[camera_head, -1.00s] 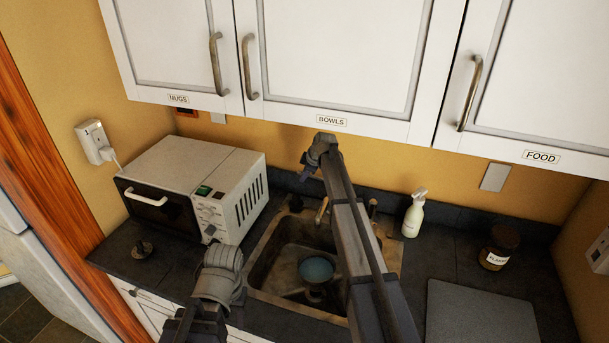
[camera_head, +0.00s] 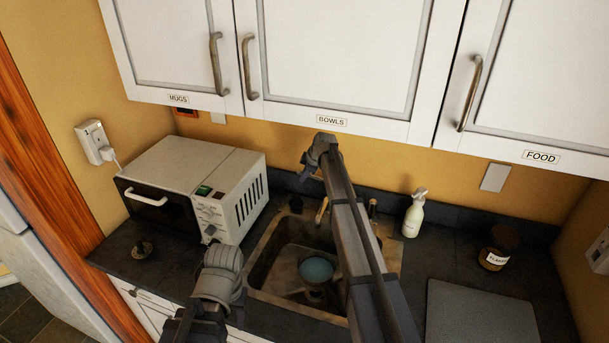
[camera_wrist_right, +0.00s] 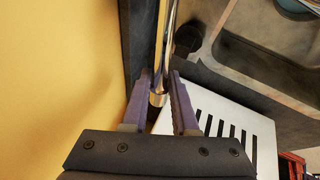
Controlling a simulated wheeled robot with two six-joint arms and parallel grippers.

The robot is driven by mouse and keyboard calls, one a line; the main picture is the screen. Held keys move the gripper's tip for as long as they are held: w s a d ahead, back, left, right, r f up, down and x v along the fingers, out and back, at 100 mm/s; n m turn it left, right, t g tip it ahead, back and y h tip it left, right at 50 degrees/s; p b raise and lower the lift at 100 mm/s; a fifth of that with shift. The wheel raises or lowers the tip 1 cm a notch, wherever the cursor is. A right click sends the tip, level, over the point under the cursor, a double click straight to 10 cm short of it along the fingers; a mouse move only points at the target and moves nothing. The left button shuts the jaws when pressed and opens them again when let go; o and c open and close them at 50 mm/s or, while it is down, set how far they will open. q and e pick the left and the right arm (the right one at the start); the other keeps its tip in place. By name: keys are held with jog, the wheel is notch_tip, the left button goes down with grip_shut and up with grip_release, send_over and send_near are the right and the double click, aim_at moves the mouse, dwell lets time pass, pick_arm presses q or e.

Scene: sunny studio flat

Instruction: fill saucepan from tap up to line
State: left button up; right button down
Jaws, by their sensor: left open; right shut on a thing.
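The saucepan (camera_head: 316,269) stands in the sink, with a round blue-green surface inside it. I cannot make out a line on it. The tap (camera_head: 322,210) is at the back of the sink, partly hidden by my right arm. My right gripper (camera_head: 310,172) is above the back edge of the sink. In the right wrist view its two purple fingers (camera_wrist_right: 160,100) are shut on the end of a chrome bar of the tap (camera_wrist_right: 167,50). My left gripper (camera_head: 222,262) is at the sink's front left, left of the saucepan; its fingertips are hidden, and it looks empty.
A microwave (camera_head: 190,185) stands left of the sink (camera_head: 262,255). A spray bottle (camera_head: 414,213), a labelled jar (camera_head: 497,248) and a dark grey board (camera_head: 480,312) are on the right counter. Cupboards (camera_head: 330,60) hang above my right gripper.

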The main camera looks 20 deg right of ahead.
jog(key=shift+r, duration=0.1)
jog(key=shift+d+r+y, duration=0.1)
jog(key=shift+r+y, duration=0.2)
jog(key=c, duration=0.8)
grip_release()
jog(key=shift+s+r, duration=0.1)
jog(key=p+v, duration=0.6)
jog(key=v, duration=0.1)
jog(key=shift+s+r, duration=0.15)
jog(key=shift+s, duration=0.15)
jog(key=shift+d, duration=0.1)
